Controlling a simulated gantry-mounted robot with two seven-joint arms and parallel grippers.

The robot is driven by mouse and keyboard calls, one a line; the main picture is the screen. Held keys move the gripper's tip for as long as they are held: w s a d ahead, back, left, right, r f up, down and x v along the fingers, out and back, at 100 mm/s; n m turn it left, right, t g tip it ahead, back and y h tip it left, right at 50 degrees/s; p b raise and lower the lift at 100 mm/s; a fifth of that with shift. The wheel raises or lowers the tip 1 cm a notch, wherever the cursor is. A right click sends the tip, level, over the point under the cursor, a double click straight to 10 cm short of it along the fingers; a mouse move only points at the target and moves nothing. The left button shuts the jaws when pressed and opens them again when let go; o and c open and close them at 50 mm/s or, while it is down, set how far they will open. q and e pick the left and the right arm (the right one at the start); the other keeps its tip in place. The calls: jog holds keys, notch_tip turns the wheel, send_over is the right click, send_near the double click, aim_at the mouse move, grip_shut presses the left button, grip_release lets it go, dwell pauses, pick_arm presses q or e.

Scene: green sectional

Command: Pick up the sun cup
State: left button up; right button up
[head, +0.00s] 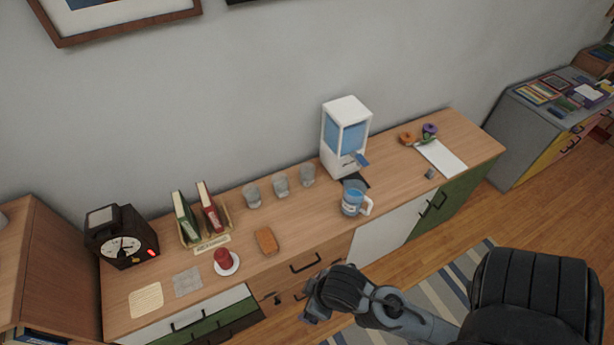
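A blue mug (351,203) with a white handle stands upright on the wooden sideboard top, near its front edge and in front of the water dispenser. It is the most cup-like thing in view, but I cannot make out a sun on it. My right gripper (306,316) hangs in front of the sideboard, below and to the left of the mug and apart from it. Its fingers are dark, small and partly hidden by the wrist, so I cannot tell whether it is open or shut. My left gripper is not in view.
The sideboard (300,225) also bears a white-and-blue water dispenser (345,135), several clear glasses (281,187), a red candle (223,259) on a saucer, a brown block (266,241), books (185,218) and a black clock (121,237). The top right of the mug is fairly clear.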

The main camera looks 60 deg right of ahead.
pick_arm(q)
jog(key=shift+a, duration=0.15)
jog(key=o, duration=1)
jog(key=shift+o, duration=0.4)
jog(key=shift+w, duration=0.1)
